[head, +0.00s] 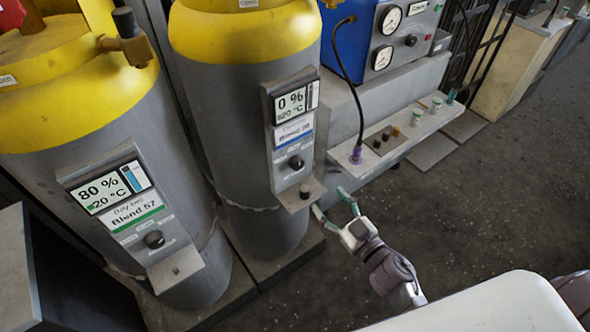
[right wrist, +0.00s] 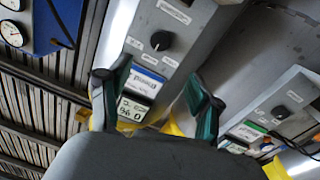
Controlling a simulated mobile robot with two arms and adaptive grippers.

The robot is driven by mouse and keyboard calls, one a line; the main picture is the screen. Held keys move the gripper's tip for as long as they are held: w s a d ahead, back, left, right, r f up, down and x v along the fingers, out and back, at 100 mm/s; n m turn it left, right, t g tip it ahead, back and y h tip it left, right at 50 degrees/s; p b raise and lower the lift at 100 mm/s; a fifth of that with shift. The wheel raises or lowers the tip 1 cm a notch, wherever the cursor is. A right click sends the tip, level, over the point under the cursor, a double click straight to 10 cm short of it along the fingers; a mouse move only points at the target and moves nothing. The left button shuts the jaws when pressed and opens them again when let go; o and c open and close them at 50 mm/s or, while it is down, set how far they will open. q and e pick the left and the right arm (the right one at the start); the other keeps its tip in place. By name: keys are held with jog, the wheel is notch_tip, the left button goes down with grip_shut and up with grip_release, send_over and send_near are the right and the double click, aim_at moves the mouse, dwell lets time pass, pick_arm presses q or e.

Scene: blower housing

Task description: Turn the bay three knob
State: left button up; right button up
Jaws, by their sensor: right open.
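The middle cylinder's panel (head: 283,186) has a display reading 0 % and 20 °C, a blue-striped blend label and a dark round knob (head: 296,162). Its bay wording is too small to read. My right gripper (head: 331,204) is open and empty, to the right of and below this panel, apart from the knob. In the right wrist view the panel appears upside down, and the knob (right wrist: 159,41) shows beyond and between the open fingers. The left cylinder's panel reads 80 % and Blend 57, with its own dark knob (head: 154,239); its label looks like bay two. My left gripper is out of view.
A ledge with a small button (head: 304,190) juts out under the middle panel. A grey shelf (head: 400,132) with a purple connector (head: 356,154) and cable stands to the right, below a blue gauge box (head: 378,40). Open floor (head: 480,215) lies right of my gripper.

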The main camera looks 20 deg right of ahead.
aim_at(299, 167)
jog(key=x, duration=1.2)
jog(key=shift+w+p, duration=0.3)
jog(key=shift+w, duration=0.1)
jog(key=c, duration=1.1)
jog(key=shift+c, duration=0.2)
jog(key=shift+f+n, duration=0.1)
jog(key=shift+n, duration=0.3)
jog(key=n+b, duration=0.2)
jog(key=n, duration=0.3)
jog(key=shift+f+n+b, duration=0.15)
jog(key=shift+n+b, duration=0.15)
jog(key=shift+n, duration=0.1)
jog(key=n+b, duration=0.2)
jog(key=n, duration=0.3)
jog(key=shift+n+y, duration=0.3)
